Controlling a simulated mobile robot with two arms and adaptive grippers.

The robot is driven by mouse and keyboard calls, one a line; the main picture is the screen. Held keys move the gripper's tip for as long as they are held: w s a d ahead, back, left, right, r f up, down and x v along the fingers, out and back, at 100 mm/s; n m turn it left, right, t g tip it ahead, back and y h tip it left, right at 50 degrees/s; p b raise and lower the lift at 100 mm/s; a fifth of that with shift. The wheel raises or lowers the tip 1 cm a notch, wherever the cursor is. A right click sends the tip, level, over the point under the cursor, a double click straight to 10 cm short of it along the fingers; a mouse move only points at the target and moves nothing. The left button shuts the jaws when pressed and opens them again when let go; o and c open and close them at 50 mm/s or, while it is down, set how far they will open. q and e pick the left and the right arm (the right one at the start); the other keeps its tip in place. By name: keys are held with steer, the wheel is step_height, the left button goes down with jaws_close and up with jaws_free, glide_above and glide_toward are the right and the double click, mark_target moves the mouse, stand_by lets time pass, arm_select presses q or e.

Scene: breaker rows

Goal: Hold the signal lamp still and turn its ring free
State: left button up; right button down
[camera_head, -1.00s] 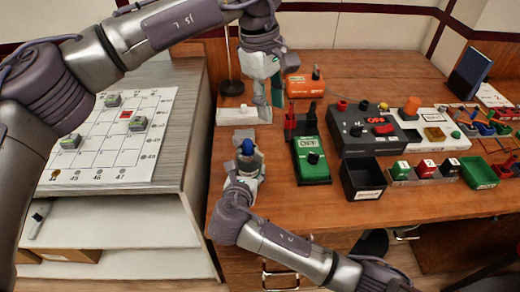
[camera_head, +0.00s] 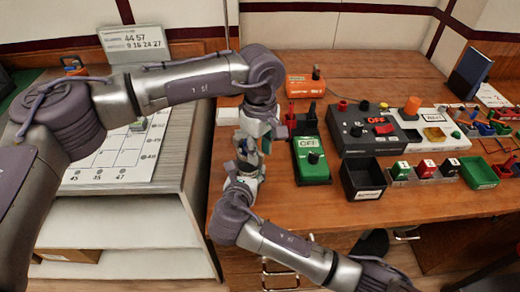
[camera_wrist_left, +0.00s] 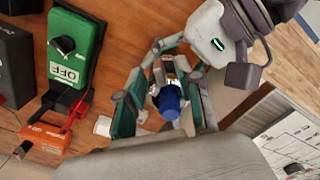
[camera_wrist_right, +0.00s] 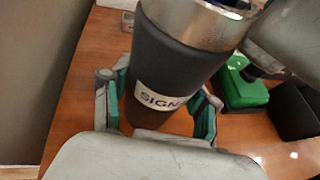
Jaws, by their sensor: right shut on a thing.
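The signal lamp has a dark tapered body (camera_wrist_right: 172,65) with a partly hidden "SIGN" label and a shiny metal ring (camera_wrist_right: 205,20) at its top in the right wrist view. Its blue lens (camera_wrist_left: 168,100) shows in the left wrist view. My right gripper (camera_wrist_right: 158,112) is shut on the lamp's body, which stands about upright. In the head view my right gripper (camera_head: 243,168) is low at the bench's left edge. My left gripper (camera_head: 254,138) is just above it. In the left wrist view the left fingers (camera_wrist_left: 166,105) are open, one each side of the lens.
A green OFF box (camera_head: 312,172) is right of my grippers on the wooden bench. An orange box (camera_head: 300,88) and a white block (camera_head: 230,115) are behind. A grey panel (camera_head: 360,132) and a black bin (camera_head: 362,180) are farther right.

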arm_select(q)
steer(key=shift+f, duration=0.1)
arm_select(e)
steer(key=shift+r, duration=0.15)
arm_select(q)
jaws_close()
steer(key=shift+w, duration=0.1)
steer(key=shift+w+n, duration=0.9)
steer(key=shift+n, duration=2.1)
steer(key=shift+w+n, duration=0.9)
steer(key=shift+n, duration=2.1)
steer(key=shift+w+n, duration=0.9)
steer(key=shift+n, duration=2.1)
steer(key=shift+a, duration=0.1)
